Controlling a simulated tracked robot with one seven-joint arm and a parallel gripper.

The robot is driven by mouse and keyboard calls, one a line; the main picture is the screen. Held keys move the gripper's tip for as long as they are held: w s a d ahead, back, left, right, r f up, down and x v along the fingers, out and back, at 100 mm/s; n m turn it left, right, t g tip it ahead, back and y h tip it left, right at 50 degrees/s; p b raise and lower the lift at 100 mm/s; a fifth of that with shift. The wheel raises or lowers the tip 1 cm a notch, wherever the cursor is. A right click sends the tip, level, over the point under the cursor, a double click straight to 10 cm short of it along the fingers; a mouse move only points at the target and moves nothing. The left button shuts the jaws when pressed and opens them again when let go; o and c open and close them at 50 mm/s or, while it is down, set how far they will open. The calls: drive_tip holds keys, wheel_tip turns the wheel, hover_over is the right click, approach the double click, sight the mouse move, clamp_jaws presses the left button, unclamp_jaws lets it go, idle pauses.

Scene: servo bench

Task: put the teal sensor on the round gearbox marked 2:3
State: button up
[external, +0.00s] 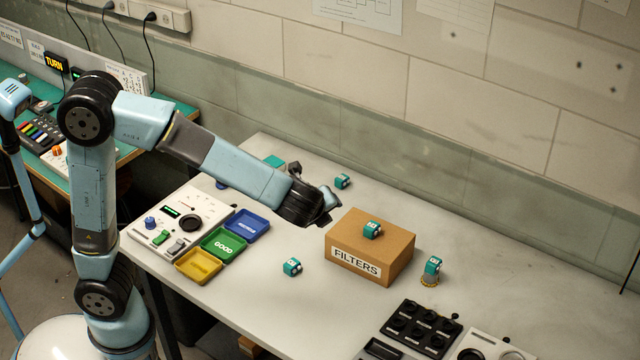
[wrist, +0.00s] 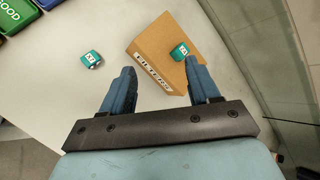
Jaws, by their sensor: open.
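Several small teal blocks with white marked faces are in view; their marks are too small to read, so I cannot tell which is the sensor. One teal block (external: 372,230) lies on the cardboard box and also shows in the wrist view (wrist: 179,52). Another teal block (external: 292,267) lies on the bench left of the box, also in the wrist view (wrist: 91,59). A third (external: 342,181) lies behind the box. A fourth (external: 433,265) sits on a round, gold-coloured base (external: 429,281); no 2:3 mark is readable. My gripper (external: 327,207) is open and empty above the bench; its fingers (wrist: 158,82) are apart.
The FILTERS box (external: 345,262) stands mid-bench. Yellow (external: 198,266), green (external: 223,244) and blue (external: 247,226) trays and a white panel (external: 172,218) lie left. A black socketed block (external: 420,327) is at the front right.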

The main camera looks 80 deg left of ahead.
drive_tip(key=s+d+r+n+h, duration=0.1)
drive_tip(key=s+n, duration=0.3)
drive_tip(key=s, duration=0.6)
drive_tip(key=s+d+r+n+h, duration=0.2)
drive_tip(key=s+n+h, duration=0.2)
drive_tip(key=s, duration=0.6)
drive_tip(key=s+d+r+n+h, duration=0.1)
drive_tip(key=s+n+h, duration=0.2)
drive_tip(key=s+n, duration=0.3)
drive_tip(key=s, duration=0.5)
drive_tip(key=shift+d+r+t, duration=0.25)
drive_tip(key=shift+d+t, duration=0.05)
drive_tip(key=shift+t, duration=0.1)
